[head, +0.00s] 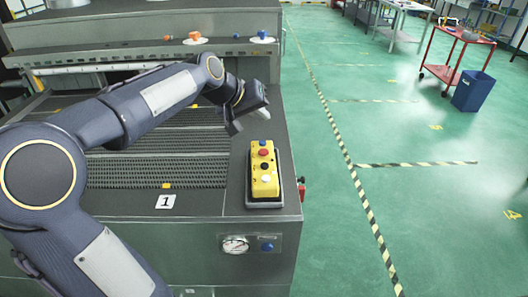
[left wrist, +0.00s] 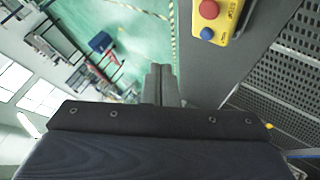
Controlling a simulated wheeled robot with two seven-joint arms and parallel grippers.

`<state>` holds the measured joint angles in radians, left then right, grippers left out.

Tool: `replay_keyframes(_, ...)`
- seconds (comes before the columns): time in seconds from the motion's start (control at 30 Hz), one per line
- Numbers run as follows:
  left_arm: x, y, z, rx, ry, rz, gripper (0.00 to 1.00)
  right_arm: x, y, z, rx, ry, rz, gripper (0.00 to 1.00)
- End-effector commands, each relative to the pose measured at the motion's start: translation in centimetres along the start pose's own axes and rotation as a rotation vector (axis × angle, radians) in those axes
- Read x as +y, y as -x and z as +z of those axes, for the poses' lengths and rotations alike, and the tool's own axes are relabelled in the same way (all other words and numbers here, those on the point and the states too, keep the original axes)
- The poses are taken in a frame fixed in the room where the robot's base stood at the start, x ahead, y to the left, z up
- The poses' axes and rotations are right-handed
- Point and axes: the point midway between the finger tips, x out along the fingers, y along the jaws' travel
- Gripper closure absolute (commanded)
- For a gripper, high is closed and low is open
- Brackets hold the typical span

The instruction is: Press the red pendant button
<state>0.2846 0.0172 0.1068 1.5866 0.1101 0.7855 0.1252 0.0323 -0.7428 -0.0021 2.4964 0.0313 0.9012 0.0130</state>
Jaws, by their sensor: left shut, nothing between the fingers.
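The yellow pendant (head: 257,188) lies on the grey machine's right-hand ledge in the head view. Its red button (head: 263,152) sits near the far end, just in front of a blue button (head: 265,143); black and white buttons are nearer. In the left wrist view the red button (left wrist: 209,9) and blue button (left wrist: 207,33) show at the top right, and the pendant is cut off by the frame edge. My left gripper (head: 233,128) is shut and empty, beyond and left of the red button, apart from it. Its closed fingers (left wrist: 160,82) show left of the pendant in the wrist view. My right gripper is not seen.
A mesh conveyor belt (head: 155,173) runs left of the pendant, with a "1" label (head: 165,202) at its front. A gauge (head: 235,244) is on the machine's front. Right of the machine the green floor is open, with a blue bin (head: 472,91) and red cart (head: 447,62) farther off.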

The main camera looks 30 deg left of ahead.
Motion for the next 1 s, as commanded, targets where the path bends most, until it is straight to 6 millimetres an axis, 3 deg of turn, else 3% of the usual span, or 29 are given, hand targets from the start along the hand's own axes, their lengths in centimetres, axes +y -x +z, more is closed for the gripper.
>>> replay_keyframes(0.6,-4.0,-5.5,4.0,-0.001,0.000,0.000,1.00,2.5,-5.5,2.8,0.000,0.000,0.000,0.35)
replay_keyframes(1.0,-4.2,-5.8,4.3,-0.001,0.000,0.000,1.00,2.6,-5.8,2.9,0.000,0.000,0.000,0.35)
